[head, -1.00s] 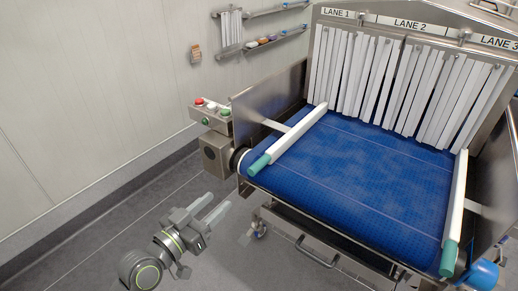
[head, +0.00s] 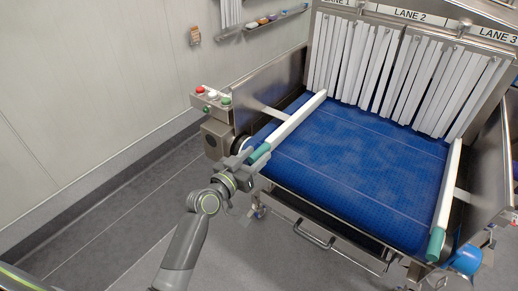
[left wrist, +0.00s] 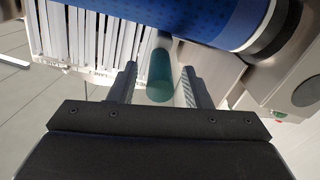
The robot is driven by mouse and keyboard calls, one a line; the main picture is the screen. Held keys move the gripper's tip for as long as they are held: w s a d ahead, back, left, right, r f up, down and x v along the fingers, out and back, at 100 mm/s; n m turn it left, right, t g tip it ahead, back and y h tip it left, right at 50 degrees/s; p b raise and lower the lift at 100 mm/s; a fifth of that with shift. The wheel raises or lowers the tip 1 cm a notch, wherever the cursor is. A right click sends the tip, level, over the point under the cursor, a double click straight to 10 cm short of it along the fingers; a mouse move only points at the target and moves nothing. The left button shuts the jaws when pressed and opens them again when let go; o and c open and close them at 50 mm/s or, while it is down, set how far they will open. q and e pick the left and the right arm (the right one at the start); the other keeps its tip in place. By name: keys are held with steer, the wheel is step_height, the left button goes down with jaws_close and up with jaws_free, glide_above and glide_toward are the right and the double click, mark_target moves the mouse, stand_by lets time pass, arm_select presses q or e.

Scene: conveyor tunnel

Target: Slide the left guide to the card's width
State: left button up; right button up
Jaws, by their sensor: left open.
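The left guide (head: 297,118) is a white bar with a green grip end (head: 260,153), lying along the left side of the blue belt (head: 350,175). My left gripper (head: 249,161) is at this grip end, at the belt's front left corner. In the left wrist view the green grip end (left wrist: 160,76) lies between the two open fingers (left wrist: 159,88). I cannot tell whether either finger touches it. The right guide (head: 447,185), with its own green end, lies along the belt's right side. I make out no card on the belt. My right gripper is not in view.
White strip curtains (head: 400,75) hang at the tunnel mouth under the lane signs. A steel side plate (head: 265,92) and a button box (head: 212,98) stand left of the belt. The floor at left is clear.

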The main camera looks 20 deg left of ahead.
arm_select(q)
steer(key=shift+x, duration=1.05)
steer(key=shift+c, duration=0.4)
jaws_close()
